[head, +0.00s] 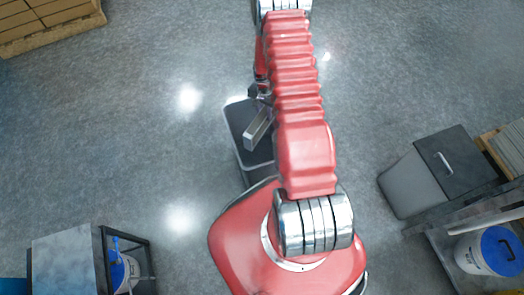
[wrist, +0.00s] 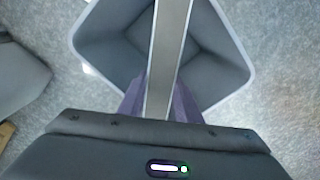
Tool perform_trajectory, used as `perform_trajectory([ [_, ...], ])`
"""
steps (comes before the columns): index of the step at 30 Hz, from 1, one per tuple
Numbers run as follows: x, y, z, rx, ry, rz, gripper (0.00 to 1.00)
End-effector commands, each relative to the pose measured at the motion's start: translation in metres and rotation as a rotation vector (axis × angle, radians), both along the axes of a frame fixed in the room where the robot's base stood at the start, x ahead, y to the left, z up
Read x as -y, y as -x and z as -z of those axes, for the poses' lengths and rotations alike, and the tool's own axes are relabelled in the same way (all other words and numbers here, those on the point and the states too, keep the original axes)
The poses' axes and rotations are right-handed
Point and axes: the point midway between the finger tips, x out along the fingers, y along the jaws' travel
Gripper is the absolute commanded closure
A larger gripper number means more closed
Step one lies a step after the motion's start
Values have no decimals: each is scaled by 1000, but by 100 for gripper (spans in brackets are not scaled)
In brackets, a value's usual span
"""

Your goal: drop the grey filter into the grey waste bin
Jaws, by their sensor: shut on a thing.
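The grey filter (head: 259,126) is a long narrow bar held by my gripper (head: 262,97). In the wrist view the filter (wrist: 166,55) runs up the middle of the picture, between the purple fingers of my gripper (wrist: 160,100). The fingers are shut on it. The grey waste bin (head: 252,176) stands on the floor under the filter, partly hidden by my red arm. In the wrist view its pale square rim and dark inside (wrist: 110,42) lie open below the filter. The filter overlaps the opening in both views; its exact height above the rim is unclear.
A grey container with a dark top and handle (head: 455,160) stands at the right, beside a shelf with a blue-lidded white bucket (head: 497,250). A small table (head: 68,262) is at lower left. Wooden slats (head: 45,20) are at upper left. Open floor lies between.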

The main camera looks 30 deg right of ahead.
Motion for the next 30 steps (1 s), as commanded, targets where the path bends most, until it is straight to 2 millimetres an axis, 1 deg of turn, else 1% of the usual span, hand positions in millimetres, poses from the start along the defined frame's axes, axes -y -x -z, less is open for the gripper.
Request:
perform_trajectory([
  [4, 1, -1, 5, 2, 1, 0, 100],
  [12, 1, -1, 5, 2, 1, 1, 100],
  [13, 1, -1, 5, 2, 1, 1, 68],
  [22, 1, 0, 5, 1, 0, 1, 47],
  [30, 1, 0, 5, 0, 0, 1, 47],
])
